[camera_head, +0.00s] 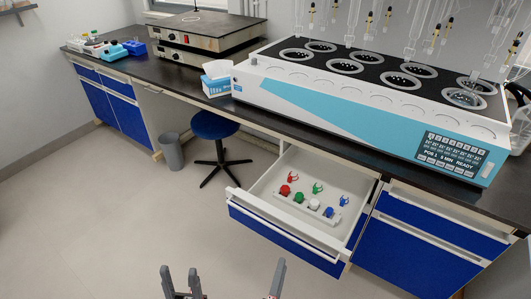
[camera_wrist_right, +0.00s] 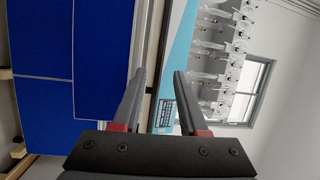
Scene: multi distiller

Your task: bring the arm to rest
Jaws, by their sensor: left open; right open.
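My left gripper (camera_head: 180,278) shows at the bottom edge of the head view, its upright grey fingers apart with nothing between them. A grey finger of my right gripper (camera_head: 277,279) rises at the bottom edge further right; the rest of it is cut off or unclear. In the right wrist view, the right gripper (camera_wrist_right: 164,100) has its two fingers spread wide and holds nothing. Both grippers are in front of the open drawer, apart from it in the picture. Most of both arms is outside the head view.
An open drawer (camera_head: 262,205) sticks out, holding a white rack with red, green, white and blue items, plus small coloured clips. The multi distiller (camera_head: 300,100) stands on the dark counter. A blue stool (camera_head: 213,124) and grey bin (camera_head: 171,151) stand left. The floor (camera_head: 90,230) is clear at front left.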

